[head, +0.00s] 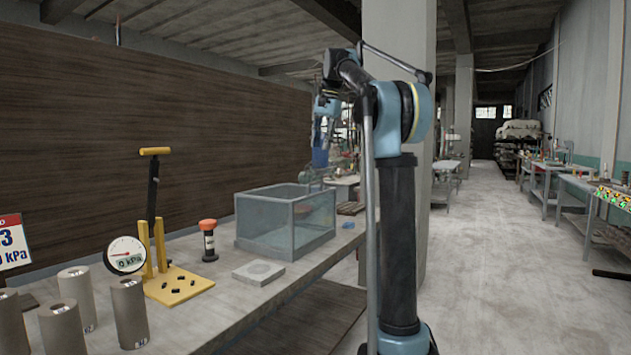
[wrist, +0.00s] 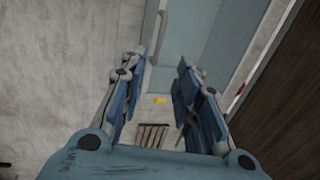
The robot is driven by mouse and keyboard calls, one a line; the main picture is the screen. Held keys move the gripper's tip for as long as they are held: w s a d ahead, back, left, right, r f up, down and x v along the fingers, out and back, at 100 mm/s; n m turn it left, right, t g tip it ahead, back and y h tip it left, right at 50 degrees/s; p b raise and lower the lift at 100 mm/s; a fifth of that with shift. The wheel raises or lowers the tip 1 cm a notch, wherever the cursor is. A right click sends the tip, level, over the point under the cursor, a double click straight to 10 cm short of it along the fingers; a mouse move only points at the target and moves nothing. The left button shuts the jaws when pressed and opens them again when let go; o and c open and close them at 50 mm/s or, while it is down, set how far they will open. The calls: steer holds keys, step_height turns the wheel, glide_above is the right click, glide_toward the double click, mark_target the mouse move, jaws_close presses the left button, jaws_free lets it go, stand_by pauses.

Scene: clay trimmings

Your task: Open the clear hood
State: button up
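The clear hood (head: 287,222) is a box with see-through walls and a grey frame, standing on the bench. Its upper rim looks level; I cannot tell whether a clear lid covers it. My gripper (head: 320,160) hangs fingers down near the hood's far right corner, partly behind my arm. In the wrist view my gripper (wrist: 160,75) has its two blue-padded fingers well apart, with nothing held between them. A pale blue-grey panel (wrist: 195,35), perhaps part of the hood, lies beyond the fingers. A thin pale bar, perhaps a handle, runs along its left side.
On the bench (head: 330,250) are a pale square block (head: 258,272), an orange-topped cylinder (head: 208,240), a yellow stand with a gauge (head: 126,255) and several grey cylinders (head: 77,296). A brown partition (head: 150,120) stands behind. The floor at right is open.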

mark_target(316, 183)
steer(key=f, duration=0.4)
steer(key=w+a+f, duration=0.1)
steer(key=f, duration=0.4)
steer(key=a+f, duration=0.1)
steer(key=f, duration=0.3)
steer(key=shift+w+a+f, duration=0.1)
steer(key=shift+w+f, duration=0.15)
steer(key=shift+f, duration=0.05)
jaws_close()
